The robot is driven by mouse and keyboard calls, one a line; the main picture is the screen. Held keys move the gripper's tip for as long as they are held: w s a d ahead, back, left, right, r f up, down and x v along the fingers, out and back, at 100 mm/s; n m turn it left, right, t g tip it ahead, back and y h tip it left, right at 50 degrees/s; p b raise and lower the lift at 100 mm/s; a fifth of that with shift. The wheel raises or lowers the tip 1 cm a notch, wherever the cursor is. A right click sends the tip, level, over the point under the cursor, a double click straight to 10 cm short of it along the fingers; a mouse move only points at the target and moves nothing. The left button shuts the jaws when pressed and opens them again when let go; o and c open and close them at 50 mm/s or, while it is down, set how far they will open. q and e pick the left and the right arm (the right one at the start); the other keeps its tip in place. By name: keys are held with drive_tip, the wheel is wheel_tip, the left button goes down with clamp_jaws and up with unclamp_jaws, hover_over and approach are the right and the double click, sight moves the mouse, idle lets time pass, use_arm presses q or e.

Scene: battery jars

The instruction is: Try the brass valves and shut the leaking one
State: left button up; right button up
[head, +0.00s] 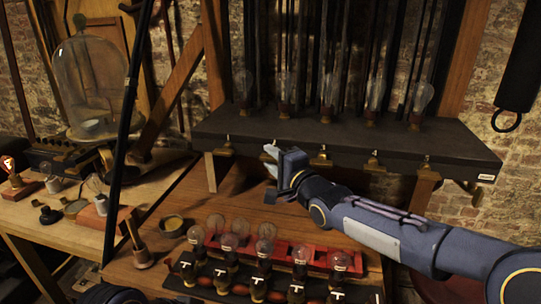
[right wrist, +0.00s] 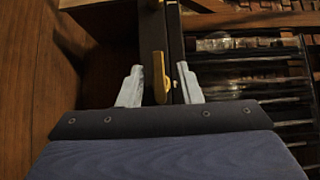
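Several brass valves hang in a row along the front edge of a dark shelf (head: 450,149). One is at the left (head: 228,146), one near the middle (head: 321,158), one further right (head: 374,163) and one at the right end (head: 427,173). My right gripper (head: 271,160) is just under the shelf edge, left of the middle valve. In the right wrist view its pale fingers (right wrist: 160,85) are apart, with a brass valve handle (right wrist: 160,78) between them. Gaps show on both sides of the handle. No leak can be made out. My left gripper is not in view.
Glass tubes and bulbs (head: 422,98) stand on the shelf. A glass bell jar (head: 92,78) and small tools stand on the left bench (head: 35,218). A small round dish (head: 171,223) sits near the rack.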

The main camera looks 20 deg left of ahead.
drive_tip(key=shift+w+a, duration=0.35)
drive_tip(key=shift+a, duration=0.1)
clamp_jaws()
